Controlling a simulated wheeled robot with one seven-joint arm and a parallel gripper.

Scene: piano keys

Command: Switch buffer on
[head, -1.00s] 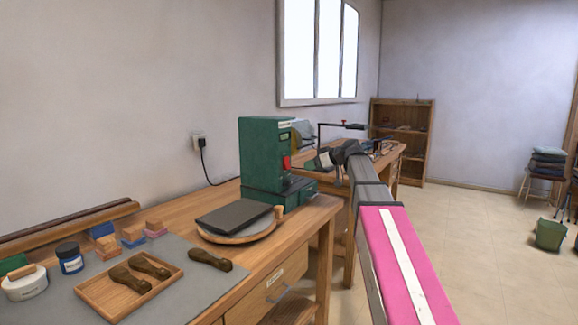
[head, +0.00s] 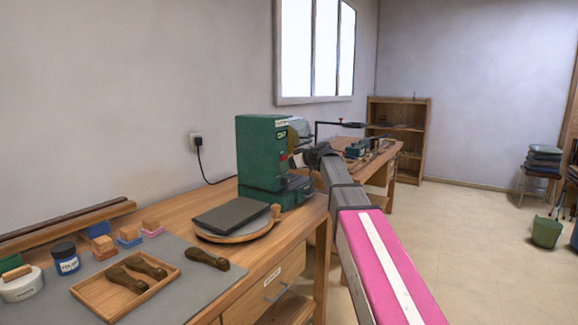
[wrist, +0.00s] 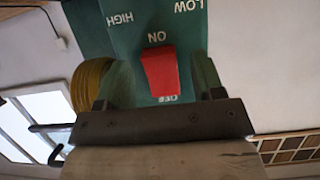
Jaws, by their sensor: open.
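The buffer is a green machine (head: 262,150) on the wooden bench. Its red rocker switch (wrist: 160,72) shows in the wrist view on the green front panel, between upside-down ON and OFF labels; OFF is partly covered. I cannot tell which side of the rocker is pressed. A yellowish buffing wheel (wrist: 90,84) is left of the panel in that view. My gripper (wrist: 161,72) is open and empty, its two fingers apart on either side of the switch. I cannot tell if they touch the panel. In the head view my gripper (head: 317,153) is close beside the buffer's front.
A round wooden board with a dark slab (head: 233,215) lies in front of the buffer. A second bench (head: 375,167) stands behind. The floor to the right is mostly clear.

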